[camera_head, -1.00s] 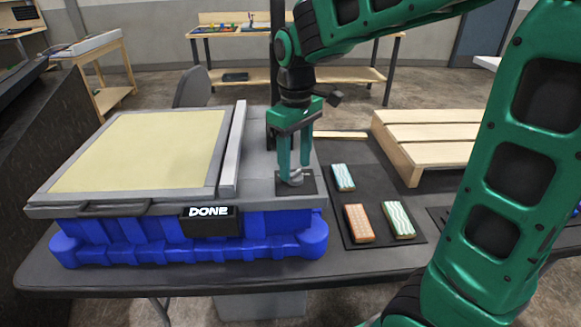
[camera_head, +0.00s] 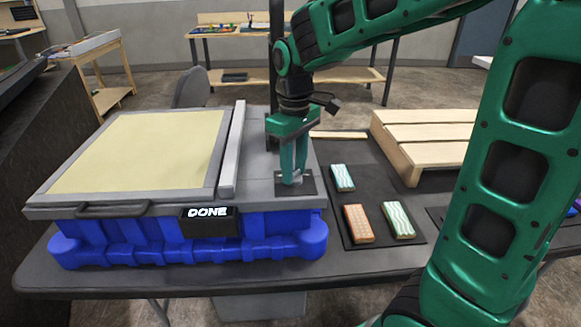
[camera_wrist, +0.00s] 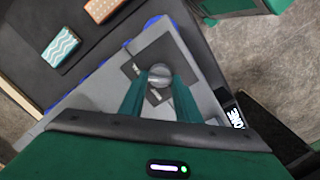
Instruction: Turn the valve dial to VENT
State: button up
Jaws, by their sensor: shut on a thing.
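The valve dial (camera_wrist: 159,78) is a grey round knob on a dark square plate (camera_head: 307,184) at the right end of the console (camera_head: 262,188). My gripper (camera_head: 294,180) points down over it and is shut on the dial, one green finger on each side. In the wrist view my gripper (camera_wrist: 160,82) has the dial between its fingertips. Small light marks show on the plate, but I cannot read them, so the dial's setting is unclear. A sign on the console front (camera_head: 208,212) reads DONE.
A dark mat (camera_head: 375,225) right of the console holds two teal-patterned blocks (camera_head: 397,220) (camera_head: 342,178) and an orange one (camera_head: 358,223). A wooden pallet (camera_head: 430,135) lies behind it. A raised grey bar (camera_head: 233,150) runs along the yellow panel (camera_head: 145,150), left of my gripper.

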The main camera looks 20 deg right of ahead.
jog(key=n, duration=0.4)
jog(key=shift+w+d+r+n, duration=0.1)
jog(key=shift+n, duration=0.3)
jog(key=n, duration=0.4)
jog(key=shift+d, duration=0.1)
jog(key=n, duration=0.4)
jog(key=shift+w+n, duration=0.1)
jog(key=shift+n, duration=0.3)
jog(key=shift+r+n, duration=0.1)
jog(key=shift+n, duration=1.8)
jog(key=o, duration=1)
jog(key=shift+o, duration=0.2)
